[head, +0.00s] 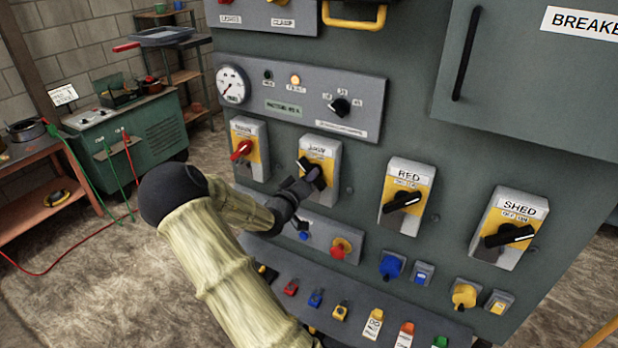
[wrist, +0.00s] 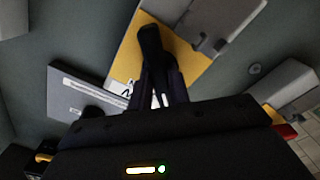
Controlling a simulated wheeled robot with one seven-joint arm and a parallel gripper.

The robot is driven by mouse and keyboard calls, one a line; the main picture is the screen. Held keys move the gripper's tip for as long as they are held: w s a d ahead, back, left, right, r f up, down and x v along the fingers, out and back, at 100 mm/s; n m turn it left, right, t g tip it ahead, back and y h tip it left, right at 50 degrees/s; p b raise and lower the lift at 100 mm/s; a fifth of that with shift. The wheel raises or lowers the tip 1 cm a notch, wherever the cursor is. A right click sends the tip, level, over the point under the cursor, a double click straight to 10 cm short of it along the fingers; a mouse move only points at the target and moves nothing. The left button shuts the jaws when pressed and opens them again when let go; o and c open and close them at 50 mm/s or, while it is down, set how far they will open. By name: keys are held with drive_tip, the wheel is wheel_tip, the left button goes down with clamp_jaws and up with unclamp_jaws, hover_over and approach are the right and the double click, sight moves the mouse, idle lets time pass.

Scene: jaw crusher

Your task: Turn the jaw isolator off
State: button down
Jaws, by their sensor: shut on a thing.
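The jaw isolator (head: 318,150) is a grey and yellow switch box on the green cabinet, second from the left in its row. Its label is small but seems to read JAW. Its black handle (head: 313,176) is partly covered by my gripper (head: 300,188). In the wrist view the yellow plate (wrist: 190,60) of the box fills the upper middle, and the black handle (wrist: 150,42) stands between my fingertips. My gripper (wrist: 158,80) is shut on the handle. The handle's exact setting is hard to read behind the fingers.
Left of it is an isolator with a red handle (head: 241,150). To the right are the RED isolator (head: 405,195) and the SHED isolator (head: 509,228). A gauge panel (head: 300,97) is above. Below are a small panel with a red knob (head: 338,250) and a shelf of coloured padlocks (head: 340,312).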

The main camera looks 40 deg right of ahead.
drive_tip(key=c, duration=1.3)
unclamp_jaws()
drive_tip(key=b+v, duration=0.4)
drive_tip(key=v, duration=1.3)
drive_tip(key=shift+s+a+b, duration=0.1)
drive_tip(key=shift+a+b, duration=0.15)
drive_tip(key=shift+b, duration=0.1)
drive_tip(key=shift+f, duration=0.1)
